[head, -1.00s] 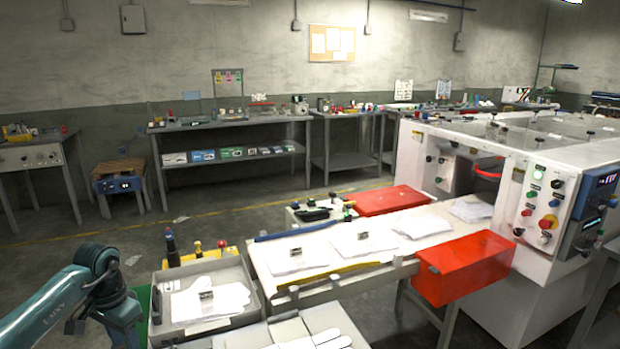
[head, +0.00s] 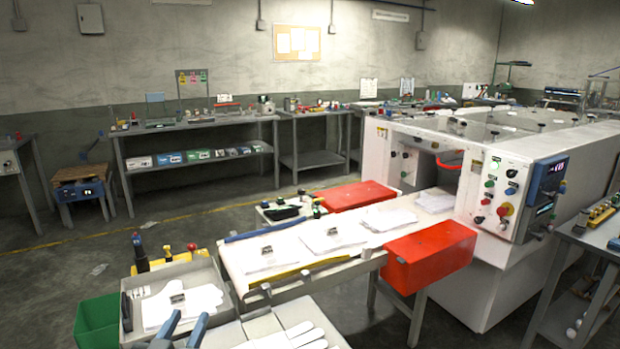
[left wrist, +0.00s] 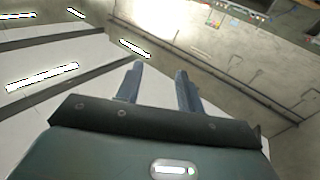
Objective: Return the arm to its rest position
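My left gripper (head: 182,328) shows at the bottom edge of the head view, in front of the grey tray with white gloves. Its two blue-grey fingers stand apart with nothing between them. In the left wrist view the same gripper (left wrist: 158,85) is open and empty, with the ceiling and upper wall behind it. Most of my left arm is out of the head view. My right gripper is not in view.
A grey tray (head: 215,311) holding white gloves stands near the gripper, beside a green bin (head: 97,322). A conveyor with glove stacks leads to a white machine (head: 500,280). Red boxes (head: 430,256) flank it.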

